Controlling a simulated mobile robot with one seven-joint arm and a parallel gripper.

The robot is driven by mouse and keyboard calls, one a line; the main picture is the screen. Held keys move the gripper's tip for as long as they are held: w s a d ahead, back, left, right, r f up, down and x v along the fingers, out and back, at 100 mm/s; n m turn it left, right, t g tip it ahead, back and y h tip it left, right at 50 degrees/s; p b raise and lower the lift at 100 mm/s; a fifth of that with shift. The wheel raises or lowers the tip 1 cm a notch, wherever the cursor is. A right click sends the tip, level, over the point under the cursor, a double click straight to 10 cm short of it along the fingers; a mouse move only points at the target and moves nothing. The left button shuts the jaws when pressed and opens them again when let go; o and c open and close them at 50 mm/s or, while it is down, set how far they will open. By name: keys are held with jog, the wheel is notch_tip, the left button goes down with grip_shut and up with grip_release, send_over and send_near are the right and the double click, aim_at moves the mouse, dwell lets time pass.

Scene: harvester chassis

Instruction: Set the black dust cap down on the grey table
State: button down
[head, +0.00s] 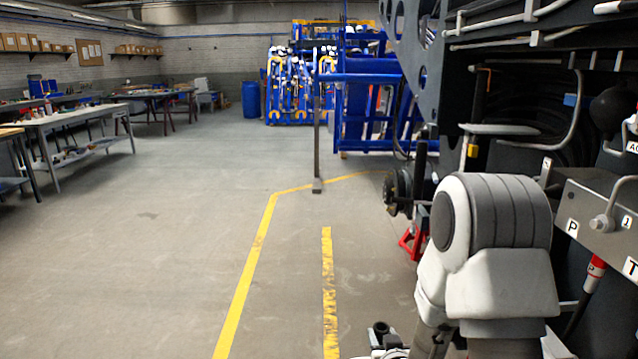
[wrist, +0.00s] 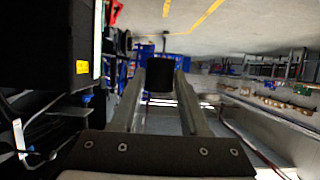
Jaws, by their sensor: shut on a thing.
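The black dust cap (wrist: 160,79) is a short dark cylinder in the wrist view. My gripper (wrist: 166,70) is shut on it, with one finger on each side near the tips. The cap is held in the air, with nothing seen touching its far end. In the head view, a long grey table (head: 72,118) stands at the left, well away from my arm, with small items on its top and lower shelf. The cap and the fingertips cannot be made out in the head view.
The black harvester chassis with a labelled panel (head: 590,212) is close on the right. A red stand (head: 411,243) is beneath it. Blue frames (head: 365,100) and a blue barrel (head: 251,99) are at the back. The floor (head: 150,240) between my arm and the table is clear.

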notch_tip(320, 180, down, 13)
jog(key=b, duration=1.1)
jog(key=shift+f, duration=0.2)
jog(key=shift+d, duration=0.1)
